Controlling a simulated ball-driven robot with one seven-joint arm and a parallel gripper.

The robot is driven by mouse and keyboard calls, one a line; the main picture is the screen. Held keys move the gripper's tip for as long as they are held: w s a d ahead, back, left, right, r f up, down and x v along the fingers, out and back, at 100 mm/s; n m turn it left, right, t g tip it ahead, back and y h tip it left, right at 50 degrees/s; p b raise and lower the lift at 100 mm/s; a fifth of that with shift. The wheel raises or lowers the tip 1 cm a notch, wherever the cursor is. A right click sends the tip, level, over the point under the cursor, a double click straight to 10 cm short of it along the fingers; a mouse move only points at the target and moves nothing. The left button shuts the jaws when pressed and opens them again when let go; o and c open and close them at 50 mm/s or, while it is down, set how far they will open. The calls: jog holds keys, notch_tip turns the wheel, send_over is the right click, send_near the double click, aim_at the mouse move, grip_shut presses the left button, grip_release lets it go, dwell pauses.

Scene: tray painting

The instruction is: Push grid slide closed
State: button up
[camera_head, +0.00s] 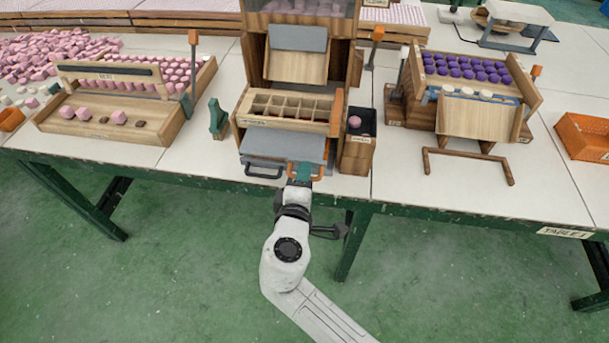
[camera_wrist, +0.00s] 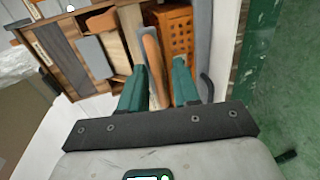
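The grid slide (camera_head: 290,109) is a wooden tray of square compartments, sticking out at the front of the middle wooden station (camera_head: 254,48). An orange-edged upright bar (camera_head: 337,110) stands at its right end. A grey plate (camera_head: 285,146) lies below and in front of the grid. My gripper (camera_head: 303,172) is low at the table's front edge, by the plate's front right corner. In the wrist view its two green fingers (camera_wrist: 158,88) are apart, with an orange-edged wooden bar (camera_wrist: 152,52) between them. I cannot tell whether they touch it.
A dark handle (camera_head: 263,173) is on the plate's front left. A narrow box (camera_head: 358,140) with a pink piece stands close on the right. A small green stand (camera_head: 217,119) is to the left.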

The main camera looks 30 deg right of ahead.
jog(key=shift+w+d, duration=0.1)
jog(key=shift+c, duration=0.3)
grip_shut()
jog(key=shift+f, duration=0.1)
